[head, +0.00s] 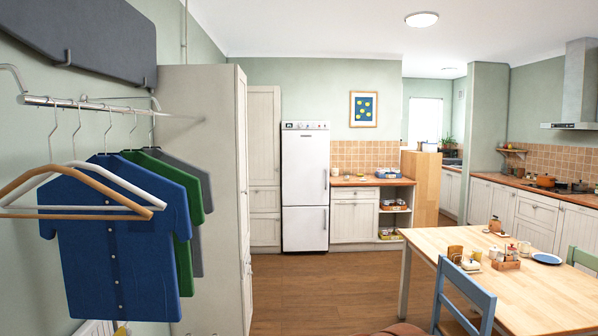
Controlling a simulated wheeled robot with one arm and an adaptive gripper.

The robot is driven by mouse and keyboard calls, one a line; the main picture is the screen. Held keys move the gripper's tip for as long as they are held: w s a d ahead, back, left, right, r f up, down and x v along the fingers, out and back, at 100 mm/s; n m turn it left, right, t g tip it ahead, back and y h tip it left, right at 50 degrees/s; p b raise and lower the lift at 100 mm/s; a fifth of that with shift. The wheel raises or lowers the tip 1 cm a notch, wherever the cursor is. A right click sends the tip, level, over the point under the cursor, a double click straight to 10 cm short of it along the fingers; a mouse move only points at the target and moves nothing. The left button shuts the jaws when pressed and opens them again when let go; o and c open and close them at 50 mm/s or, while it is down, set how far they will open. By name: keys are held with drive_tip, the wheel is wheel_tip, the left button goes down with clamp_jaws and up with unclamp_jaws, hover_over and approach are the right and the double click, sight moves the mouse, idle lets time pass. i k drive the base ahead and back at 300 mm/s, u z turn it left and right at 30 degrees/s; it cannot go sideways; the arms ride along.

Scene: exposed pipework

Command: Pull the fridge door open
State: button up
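A tall white fridge (305,186) stands against the far wall, near the middle of the head view. It has a larger upper door (303,170) and a smaller lower door (304,228), and both look shut. A thin vertical handle (326,179) shows on the right edge of the upper door, and another (325,219) on the lower door. The fridge is across the room from me. My gripper does not show in this view.
Wooden floor (290,285) is open between me and the fridge. A clothes rail with shirts (120,240) and a tall cabinet (205,200) line the left. A wooden table (545,290) with a blue chair (465,290) stands at the right. A low counter (355,215) adjoins the fridge.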

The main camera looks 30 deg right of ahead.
sight(305, 154)
drive_tip(key=k, duration=0.6)
drive_tip(key=z, duration=0.25)
drive_tip(key=i, duration=1.15)
drive_tip(key=z, duration=0.55)
drive_tip(key=i, duration=1.7)
drive_tip(key=z, duration=0.35)
drive_tip(key=i, duration=3.45)
drive_tip(key=u, duration=0.55)
drive_tip(key=i, duration=2.15)
drive_tip(key=u, duration=0.4)
